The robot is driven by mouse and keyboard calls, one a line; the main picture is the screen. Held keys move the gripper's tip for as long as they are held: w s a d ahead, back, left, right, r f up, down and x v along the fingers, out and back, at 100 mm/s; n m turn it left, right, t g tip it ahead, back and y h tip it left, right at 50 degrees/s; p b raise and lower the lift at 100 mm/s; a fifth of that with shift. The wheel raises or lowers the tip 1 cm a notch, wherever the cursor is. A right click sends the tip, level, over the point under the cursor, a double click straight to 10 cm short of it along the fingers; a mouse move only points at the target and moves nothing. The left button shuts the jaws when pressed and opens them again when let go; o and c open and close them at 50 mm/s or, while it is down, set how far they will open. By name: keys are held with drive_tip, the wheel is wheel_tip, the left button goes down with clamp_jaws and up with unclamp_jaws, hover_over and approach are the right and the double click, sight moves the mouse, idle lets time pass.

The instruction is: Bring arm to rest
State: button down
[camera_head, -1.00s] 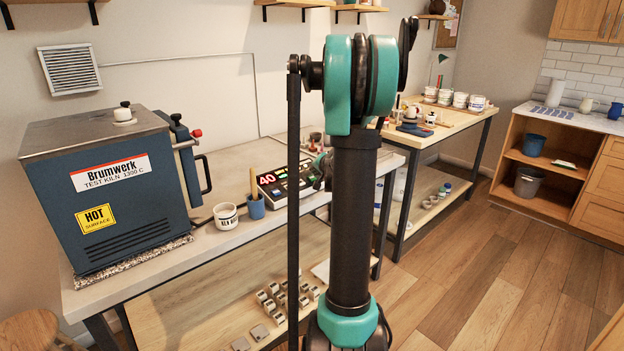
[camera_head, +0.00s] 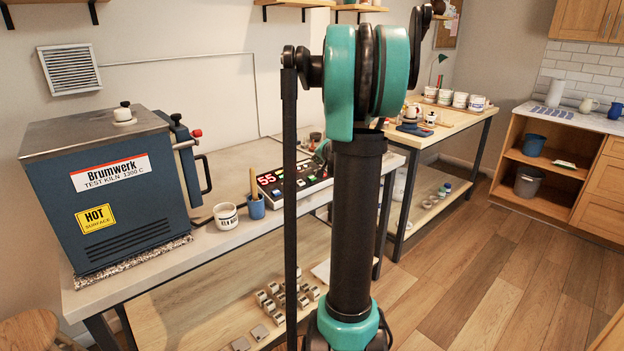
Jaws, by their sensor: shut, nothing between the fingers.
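My arm (camera_head: 357,215) stands upright in the middle of the view, a black column link with teal joints. A black link (camera_head: 414,50) rises at the right of its top teal joint (camera_head: 342,80). The panel's red display reads 55.
A blue test kiln (camera_head: 120,190) marked hot stands on the left bench, beside a white mug (camera_head: 226,215) and a blue cup (camera_head: 255,207). Several small blocks (camera_head: 270,300) lie on the lower shelf. A second bench (camera_head: 465,125) stands behind right. Wooden floor (camera_head: 500,270) is clear at right.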

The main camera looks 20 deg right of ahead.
drive_tip(key=s+a+f+n, duration=0.1)
drive_tip(key=s+a, duration=0.1)
drive_tip(key=a, duration=0.1)
drive_tip(key=s+a+f+n+g, duration=0.1)
drive_tip(key=s+a, duration=0.2)
drive_tip(key=a, duration=0.1)
drive_tip(key=s+a+f+n+g+y, duration=0.1)
drive_tip(key=s+a, duration=0.2)
drive_tip(key=shift+s+a+f, duration=0.2)
drive_tip(key=shift+a+f, duration=0.2)
drive_tip(key=s+a+f+n+g, duration=0.2)
drive_tip(key=s+a+f, duration=0.1)
drive_tip(key=s, duration=0.6)
drive_tip(key=s+a+f+n+g, duration=0.1)
drive_tip(key=s+a+f+n, duration=0.2)
drive_tip(key=s, duration=0.7)
drive_tip(key=s+a+f+n+g+h, duration=0.1)
drive_tip(key=s+a+f+n+g, duration=0.1)
drive_tip(key=s+a+f, duration=0.2)
drive_tip(key=s+f, duration=0.3)
drive_tip(key=s, duration=0.2)
drive_tip(key=shift+s+a+g, duration=0.15)
drive_tip(key=shift+s+g, duration=0.1)
drive_tip(key=shift+g, duration=0.05)
drive_tip(key=shift+r, duration=0.1)
idle(3.4)
